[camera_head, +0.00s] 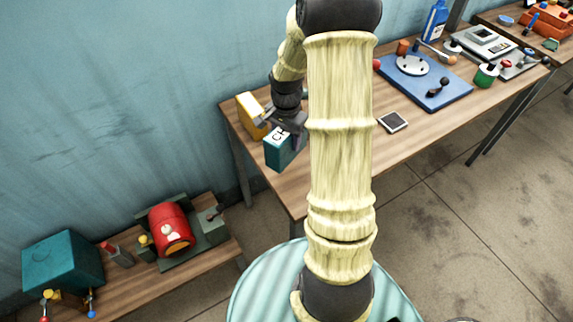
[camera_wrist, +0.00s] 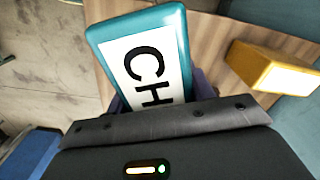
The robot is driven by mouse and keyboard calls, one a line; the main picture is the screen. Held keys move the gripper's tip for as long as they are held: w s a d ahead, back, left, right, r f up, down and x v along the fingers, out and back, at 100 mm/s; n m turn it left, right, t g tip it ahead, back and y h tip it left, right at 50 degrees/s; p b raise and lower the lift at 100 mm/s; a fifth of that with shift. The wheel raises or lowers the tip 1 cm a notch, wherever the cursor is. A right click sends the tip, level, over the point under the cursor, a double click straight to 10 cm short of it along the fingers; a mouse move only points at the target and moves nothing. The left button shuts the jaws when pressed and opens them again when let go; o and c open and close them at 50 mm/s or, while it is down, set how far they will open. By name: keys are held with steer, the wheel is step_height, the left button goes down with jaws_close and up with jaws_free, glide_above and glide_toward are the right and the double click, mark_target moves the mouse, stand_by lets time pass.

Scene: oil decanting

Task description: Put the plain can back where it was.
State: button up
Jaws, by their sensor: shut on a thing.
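My gripper (camera_head: 288,124) is shut on a teal can (camera_head: 279,153) near the left end of the wooden table. In the wrist view the teal can (camera_wrist: 175,25) sits between the fingers, with a white label showing the letters "CH"; the rest of the label is hidden by my gripper. In the head view it looks tilted, by the table's left front edge; I cannot tell whether it touches the table. A yellow can (camera_head: 247,108) stands just behind it, and in the wrist view it (camera_wrist: 270,65) shows a pale face without visible letters.
A small dark square pad (camera_head: 393,122) lies on the table (camera_head: 400,160) right of my arm. A blue board (camera_head: 440,92) with parts, a blue bottle (camera_head: 435,20) and a green can (camera_head: 486,75) are farther right. A lower bench with a red drum (camera_head: 170,228) is at lower left.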

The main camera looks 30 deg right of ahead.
steer(key=f, duration=0.4)
steer(key=shift+a+p, duration=0.25)
steer(key=shift+p, duration=0.1)
steer(key=shift+d+f, duration=0.2)
steer(key=shift+f, duration=0.2)
steer(key=shift+s, duration=0.15)
steer(key=shift+f+p, duration=0.3)
steer(key=shift+f, duration=1.75)
steer(key=shift+f, duration=0.15)
steer(key=o, duration=1.5)
